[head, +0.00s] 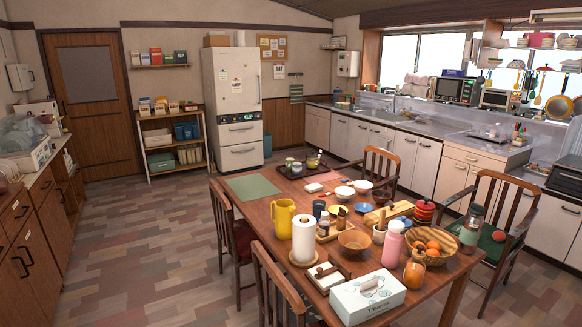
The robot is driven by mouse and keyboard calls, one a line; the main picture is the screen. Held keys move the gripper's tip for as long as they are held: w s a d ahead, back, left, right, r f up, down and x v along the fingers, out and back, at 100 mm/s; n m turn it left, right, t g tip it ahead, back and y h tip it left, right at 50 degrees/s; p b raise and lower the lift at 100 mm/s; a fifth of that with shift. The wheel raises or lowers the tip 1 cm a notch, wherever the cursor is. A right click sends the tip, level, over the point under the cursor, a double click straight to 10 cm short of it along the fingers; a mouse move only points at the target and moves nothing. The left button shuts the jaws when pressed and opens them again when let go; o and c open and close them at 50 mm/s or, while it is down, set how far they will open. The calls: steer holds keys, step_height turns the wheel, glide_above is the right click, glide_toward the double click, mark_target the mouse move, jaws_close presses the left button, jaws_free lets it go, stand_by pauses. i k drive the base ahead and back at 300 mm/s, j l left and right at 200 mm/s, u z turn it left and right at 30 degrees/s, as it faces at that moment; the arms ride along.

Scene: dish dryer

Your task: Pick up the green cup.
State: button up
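No cup shows clearly enough to be named as the green cup. A small olive-green item, perhaps a cup (312,161), stands on the dark tray (303,175) at the far end of the dining table. A dish dryer (22,143) with a clear cover and white dishes sits on the left counter; I cannot make out a green cup inside it. My gripper and arm are not in view.
The wooden dining table (262,213) is crowded with bowls, a yellow pitcher (283,218), a paper roll (303,238) and a tissue box (367,297). Chairs surround it. The tiled floor (140,250) is open between the table and the left cabinets. A fridge (232,95) stands behind.

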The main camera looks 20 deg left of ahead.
mark_target(290, 165)
steer(key=i+j+u, duration=0.2)
steer(key=j+u, duration=0.25)
steer(key=j, duration=0.15)
steer(key=i+j+u, duration=0.25)
steer(key=j+u, duration=0.2)
steer(key=j, duration=0.15)
steer(key=i+j+u, duration=0.75)
steer(key=u, duration=0.15)
steer(key=i+j, duration=0.1)
steer(key=i, duration=0.45)
steer(key=i+z, duration=0.1)
steer(key=i, duration=0.5)
steer(key=i+j, duration=0.2)
steer(key=i, duration=0.35)
steer(key=i+z, duration=0.2)
steer(key=i, duration=0.3)
steer(key=i+z, duration=0.25)
steer(key=i, duration=0.25)
steer(key=i+j+z, duration=0.2)
steer(key=i, duration=0.3)
